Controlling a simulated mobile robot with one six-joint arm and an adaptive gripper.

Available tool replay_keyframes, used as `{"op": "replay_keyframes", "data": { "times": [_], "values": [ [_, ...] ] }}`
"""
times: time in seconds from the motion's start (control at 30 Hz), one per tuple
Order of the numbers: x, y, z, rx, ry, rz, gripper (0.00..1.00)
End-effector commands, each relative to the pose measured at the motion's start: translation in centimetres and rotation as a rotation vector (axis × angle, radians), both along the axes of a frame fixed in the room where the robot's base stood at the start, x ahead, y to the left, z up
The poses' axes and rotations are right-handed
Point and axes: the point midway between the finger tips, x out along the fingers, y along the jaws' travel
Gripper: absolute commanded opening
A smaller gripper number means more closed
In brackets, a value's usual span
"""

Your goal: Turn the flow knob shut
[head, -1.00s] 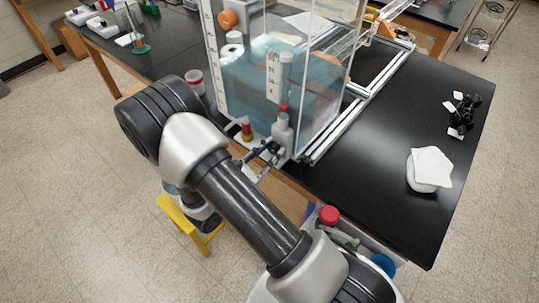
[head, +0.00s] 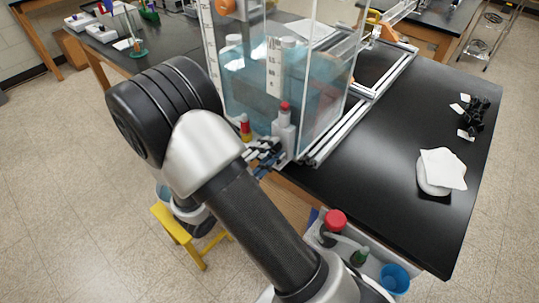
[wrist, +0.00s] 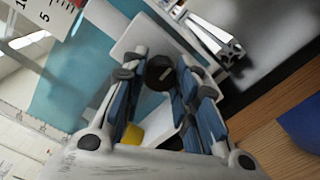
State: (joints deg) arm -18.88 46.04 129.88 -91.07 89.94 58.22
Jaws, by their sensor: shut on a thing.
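In the head view my gripper (head: 264,157) is at the lower front corner of the clear tank (head: 262,85), which holds bluish water. There my arm and fingers hide the knob. A grey fitting with a red top (head: 284,112) stands just beside the gripper.
A red-and-yellow fitting (head: 245,129) is close left of my gripper. Aluminium rails (head: 340,125) run along the tank's right side. White cloths (head: 440,170) and black clips (head: 474,115) lie on the black bench. A yellow stool (head: 182,235) stands below.

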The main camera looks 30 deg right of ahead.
Motion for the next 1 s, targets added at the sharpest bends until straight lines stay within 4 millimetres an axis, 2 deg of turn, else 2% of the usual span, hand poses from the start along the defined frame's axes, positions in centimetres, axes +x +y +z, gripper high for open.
{"op": "replay_keyframes", "data": {
  "times": [0.63,0.67,0.93,1.0],
  "values": [
    [-0.02,-0.01,-0.02,0.019,-0.047,0.000,0.04],
    [-0.02,-0.01,-0.02,0.019,-0.047,0.000,0.29],
    [-0.01,0.00,0.00,0.018,-0.048,0.000,0.47],
    [-0.01,0.00,0.00,0.018,-0.048,0.000,0.48]
  ]
}}
